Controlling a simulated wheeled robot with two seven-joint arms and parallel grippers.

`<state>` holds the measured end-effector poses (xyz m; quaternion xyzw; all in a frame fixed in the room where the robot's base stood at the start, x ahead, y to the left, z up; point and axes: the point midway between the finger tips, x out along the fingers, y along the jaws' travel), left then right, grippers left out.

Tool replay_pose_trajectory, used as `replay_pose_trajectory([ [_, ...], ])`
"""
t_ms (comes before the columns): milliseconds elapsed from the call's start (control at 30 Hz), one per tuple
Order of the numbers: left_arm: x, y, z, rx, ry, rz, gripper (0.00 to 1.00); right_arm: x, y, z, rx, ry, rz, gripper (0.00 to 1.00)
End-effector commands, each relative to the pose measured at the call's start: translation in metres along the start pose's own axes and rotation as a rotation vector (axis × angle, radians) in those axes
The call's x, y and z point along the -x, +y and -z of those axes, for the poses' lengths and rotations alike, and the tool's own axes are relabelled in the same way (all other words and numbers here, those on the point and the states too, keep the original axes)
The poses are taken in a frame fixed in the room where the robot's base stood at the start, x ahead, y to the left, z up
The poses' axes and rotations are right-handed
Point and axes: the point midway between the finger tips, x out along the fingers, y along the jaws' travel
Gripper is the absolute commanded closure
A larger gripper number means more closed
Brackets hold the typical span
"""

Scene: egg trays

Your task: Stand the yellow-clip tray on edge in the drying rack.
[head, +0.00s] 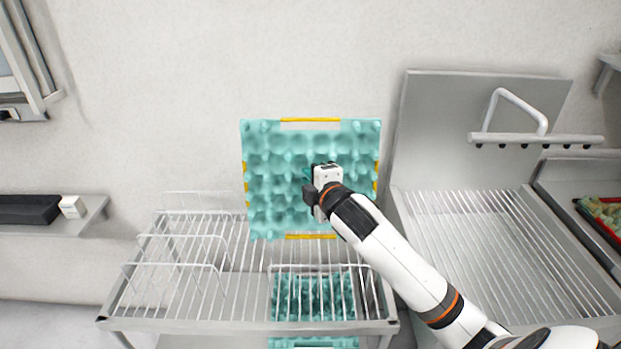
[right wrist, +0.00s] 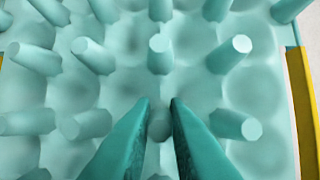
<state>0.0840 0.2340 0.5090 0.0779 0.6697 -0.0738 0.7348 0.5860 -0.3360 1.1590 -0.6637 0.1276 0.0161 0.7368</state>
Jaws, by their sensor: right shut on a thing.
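The yellow-clip tray (head: 284,148) is a teal egg tray with yellow clips on its edges. In the head view it is upright, facing me, above the back right part of the wire drying rack (head: 170,262). My right gripper (head: 316,190) is in front of the tray's face, right of its middle. In the right wrist view my right gripper (right wrist: 160,105) is shut on a peg of the tray (right wrist: 115,95), and yellow clips show at both sides. Whether the tray's lower edge touches the rack, I cannot tell. My left gripper is not in view.
More teal trays (head: 312,298) show at the rack's front right, behind or below its wires. Wire dividers stand at the rack's left, with free room there. A metal sink unit (head: 470,230) with a raised back panel and handle stands right. A shelf (head: 93,215) is at left.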

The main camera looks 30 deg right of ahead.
Motion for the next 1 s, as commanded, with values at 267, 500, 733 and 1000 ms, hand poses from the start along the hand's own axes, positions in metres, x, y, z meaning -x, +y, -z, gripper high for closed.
replay_pose_trajectory([
  [267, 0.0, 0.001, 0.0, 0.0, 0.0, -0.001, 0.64, 0.0, -0.001, 0.0, 0.0, -0.001, 0.002, 1.0],
  [500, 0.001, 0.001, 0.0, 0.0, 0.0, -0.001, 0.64, 0.001, -0.001, 0.002, 0.001, 0.0, 0.002, 1.0],
  [733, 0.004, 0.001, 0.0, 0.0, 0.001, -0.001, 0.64, 0.005, -0.001, 0.012, 0.003, 0.001, 0.004, 1.0],
  [1000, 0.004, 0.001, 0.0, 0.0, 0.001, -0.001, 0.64, 0.008, -0.001, 0.018, 0.002, 0.0, 0.006, 1.0],
])
